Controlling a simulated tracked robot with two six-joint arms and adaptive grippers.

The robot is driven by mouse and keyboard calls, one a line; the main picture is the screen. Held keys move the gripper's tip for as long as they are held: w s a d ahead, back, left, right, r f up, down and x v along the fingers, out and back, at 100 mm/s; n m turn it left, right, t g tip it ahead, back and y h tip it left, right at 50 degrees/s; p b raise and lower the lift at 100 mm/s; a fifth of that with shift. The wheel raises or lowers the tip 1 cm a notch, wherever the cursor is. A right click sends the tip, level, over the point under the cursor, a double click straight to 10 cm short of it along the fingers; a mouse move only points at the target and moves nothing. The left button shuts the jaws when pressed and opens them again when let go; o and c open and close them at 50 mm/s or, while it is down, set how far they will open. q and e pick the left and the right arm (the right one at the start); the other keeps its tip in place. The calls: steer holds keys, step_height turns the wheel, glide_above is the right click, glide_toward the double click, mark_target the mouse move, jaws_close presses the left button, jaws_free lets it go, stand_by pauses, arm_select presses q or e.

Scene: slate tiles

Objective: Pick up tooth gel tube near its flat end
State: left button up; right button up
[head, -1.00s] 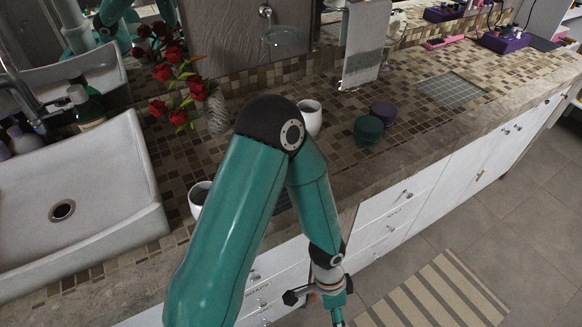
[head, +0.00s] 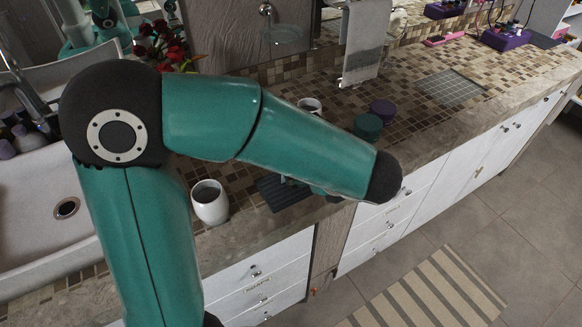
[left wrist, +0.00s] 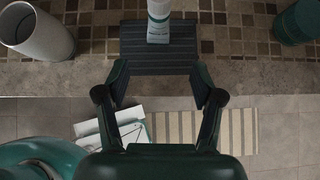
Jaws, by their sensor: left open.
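In the left wrist view a white tube (left wrist: 158,22), taken to be the tooth gel tube, lies on a dark ribbed mat (left wrist: 158,61). Only its near part shows, with a teal-grey band; the rest is cut off by the top edge. My left gripper (left wrist: 160,82) is open and empty, its fingers apart at the mat's near edge, short of the tube. In the head view the mat (head: 275,194) shows partly under my left arm, which hides the tube and most of the gripper. My right gripper is in neither view.
A white cup (head: 210,204) stands left of the mat. A teal jar (head: 368,127), a purple jar (head: 383,109) and another white cup (head: 311,105) stand behind the arm. The sink (head: 30,215) is at left. Counter at right is mostly clear.

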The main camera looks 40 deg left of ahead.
arm_select(q)
steer(key=x, duration=0.6)
steer(key=shift+a+f, duration=0.15)
steer(key=shift+f, duration=0.05)
steer(key=shift+a+f, duration=0.35)
steer(key=shift+a, duration=0.1)
steer(key=x, duration=0.4)
steer(key=shift+a, duration=0.15)
steer(key=shift+c, duration=0.2)
steer(key=c, duration=1.2)
steer(key=shift+r, duration=0.1)
